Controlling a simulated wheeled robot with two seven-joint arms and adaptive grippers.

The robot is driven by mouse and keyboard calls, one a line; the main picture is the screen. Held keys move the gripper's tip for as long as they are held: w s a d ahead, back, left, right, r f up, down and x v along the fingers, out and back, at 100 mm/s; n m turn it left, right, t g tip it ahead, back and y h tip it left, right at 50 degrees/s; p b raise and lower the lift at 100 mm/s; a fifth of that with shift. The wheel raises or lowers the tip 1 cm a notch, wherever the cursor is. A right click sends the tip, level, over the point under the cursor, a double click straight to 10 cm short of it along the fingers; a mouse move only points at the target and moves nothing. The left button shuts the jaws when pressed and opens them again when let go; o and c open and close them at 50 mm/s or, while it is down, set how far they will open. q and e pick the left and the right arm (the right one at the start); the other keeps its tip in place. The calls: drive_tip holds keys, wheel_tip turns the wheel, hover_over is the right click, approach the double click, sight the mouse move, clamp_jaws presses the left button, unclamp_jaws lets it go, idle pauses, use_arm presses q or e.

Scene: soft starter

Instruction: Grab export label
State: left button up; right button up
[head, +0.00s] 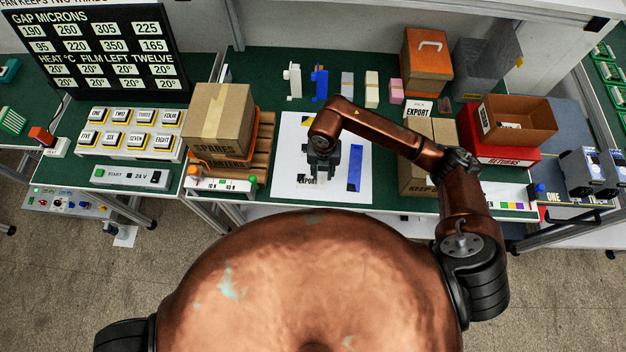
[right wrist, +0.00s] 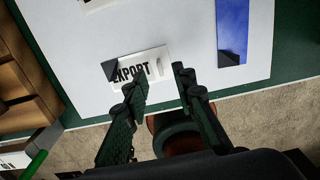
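The export label (head: 307,180) is a small white tag with black EXPORT lettering. It lies on a white sheet (head: 290,150) on the green bench, in front of me. My right gripper (head: 321,172) points down over the sheet and covers part of the label in the head view. In the right wrist view the label (right wrist: 146,66) lies just beyond the fingertips of the right gripper (right wrist: 161,88). The fingers are apart with nothing between them. The height of the fingertips above the sheet is hard to tell. My left gripper is out of view.
A blue strip (head: 355,167) lies on the sheet right of the gripper. A SPARES carton (head: 218,115) stands to the left. A carton (head: 440,130) with another EXPORT sign (head: 418,109) stands right, beside a red RETURNS box (head: 505,152). Several small blocks line the back.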

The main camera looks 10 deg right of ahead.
sight(322, 179)
drive_tip(key=shift+f, duration=2)
drive_tip(key=shift+c, duration=0.4)
clamp_jaws()
